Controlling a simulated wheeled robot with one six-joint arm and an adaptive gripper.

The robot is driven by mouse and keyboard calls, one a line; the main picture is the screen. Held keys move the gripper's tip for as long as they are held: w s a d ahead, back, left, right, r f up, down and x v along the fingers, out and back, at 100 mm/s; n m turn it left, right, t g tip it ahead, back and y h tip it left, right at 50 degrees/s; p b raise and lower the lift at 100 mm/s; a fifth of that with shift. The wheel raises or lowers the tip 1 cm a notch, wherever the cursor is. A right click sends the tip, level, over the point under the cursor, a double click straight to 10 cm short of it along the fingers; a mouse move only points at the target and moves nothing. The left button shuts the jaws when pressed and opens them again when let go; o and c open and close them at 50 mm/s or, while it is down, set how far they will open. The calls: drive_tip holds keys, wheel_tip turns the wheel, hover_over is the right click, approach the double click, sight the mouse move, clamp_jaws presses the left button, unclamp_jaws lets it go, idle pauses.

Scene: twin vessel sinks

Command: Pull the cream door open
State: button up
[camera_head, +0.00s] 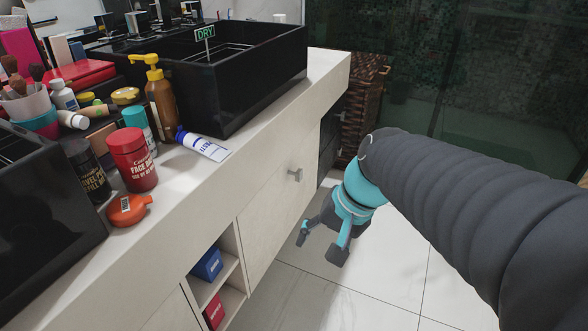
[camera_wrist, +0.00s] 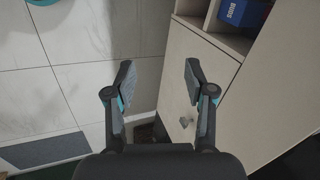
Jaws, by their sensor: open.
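The cream door (camera_head: 268,222) is a flat panel in the cabinet front under the counter, and it looks shut in the head view. Its small grey handle (camera_head: 295,174) sits near the door's upper far edge. In the wrist view, the door (camera_wrist: 176,80) is at right of centre and its handle (camera_wrist: 184,122) shows lower down, beside the right finger. My gripper (camera_head: 320,246) is open and empty, pointing down in front of the door, over the floor. It is apart from the handle. In the wrist view, the fingers (camera_wrist: 158,74) are spread with nothing between them.
An open shelf niche holding a blue box (camera_head: 207,264) and a red box (camera_head: 214,311) is left of the door. Bottles and a tube (camera_head: 203,144) stand or lie on the counter near black sinks (camera_head: 225,85). A wicker basket (camera_head: 362,95) stands beyond the cabinet. The tiled floor (camera_head: 385,285) is clear.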

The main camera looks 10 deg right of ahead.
drive_tip(key=w+f+m+g+y, duration=0.1)
drive_tip(key=w+f+m+y, duration=0.2)
drive_tip(key=w+m+y, duration=0.4)
drive_tip(key=m+t+y+b, duration=0.35)
drive_tip(key=m+t, duration=0.55)
drive_tip(key=m, duration=0.4)
approach(300, 175)
drive_tip(key=p+x, duration=0.1)
drive_tip(key=x, duration=0.9)
drive_tip(key=shift+w+a, duration=0.15)
drive_tip(key=shift+w, duration=0.2)
clamp_jaws()
